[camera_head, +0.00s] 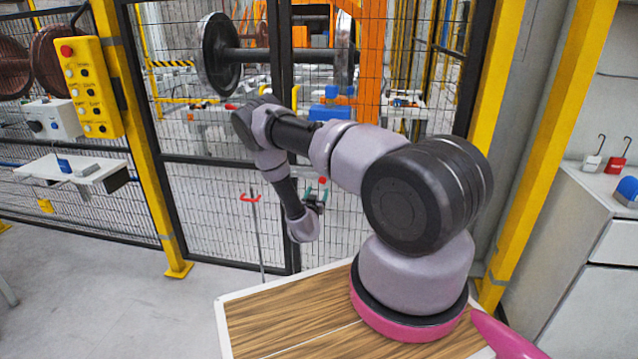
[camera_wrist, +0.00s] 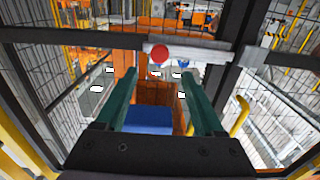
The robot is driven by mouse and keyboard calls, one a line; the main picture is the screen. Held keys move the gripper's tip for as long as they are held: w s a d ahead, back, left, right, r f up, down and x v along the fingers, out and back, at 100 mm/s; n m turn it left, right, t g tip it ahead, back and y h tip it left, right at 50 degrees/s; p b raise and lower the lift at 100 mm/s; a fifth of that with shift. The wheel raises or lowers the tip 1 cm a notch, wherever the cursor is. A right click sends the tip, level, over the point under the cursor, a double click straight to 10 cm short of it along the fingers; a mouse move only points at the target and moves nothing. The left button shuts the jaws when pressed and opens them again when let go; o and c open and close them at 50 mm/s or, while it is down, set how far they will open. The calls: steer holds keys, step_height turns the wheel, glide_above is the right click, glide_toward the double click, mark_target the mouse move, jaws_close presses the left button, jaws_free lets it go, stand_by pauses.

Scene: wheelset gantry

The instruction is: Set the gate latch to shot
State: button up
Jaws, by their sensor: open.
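The gate latch shows in the wrist view as a pale grey bar (camera_wrist: 200,53) lying across dark gate framing, with a red round knob (camera_wrist: 160,54) on it. The bar's right end meets a dark upright; I cannot tell whether it is engaged there. My gripper (camera_wrist: 160,78) has two green fingers, open and empty, on either side of the knob's line and pointing towards the bar. No contact with the knob is visible. In the head view my gripper (camera_head: 316,196) is small beside the black-framed mesh gate (camera_head: 222,205), and the latch is hard to make out.
A yellow button panel (camera_head: 90,87) and a small white shelf (camera_head: 72,172) are at the left. A red-topped thin rod (camera_head: 255,225) stands near the gate. A wheelset (camera_head: 265,56) is behind the mesh. A yellow post (camera_head: 545,150) and pale cabinet (camera_head: 590,245) are at the right.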

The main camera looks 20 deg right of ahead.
mark_target(322, 180)
steer(key=x, duration=0.8)
steer(key=shift+w+d, duration=0.3)
jaws_close()
stand_by(1.0)
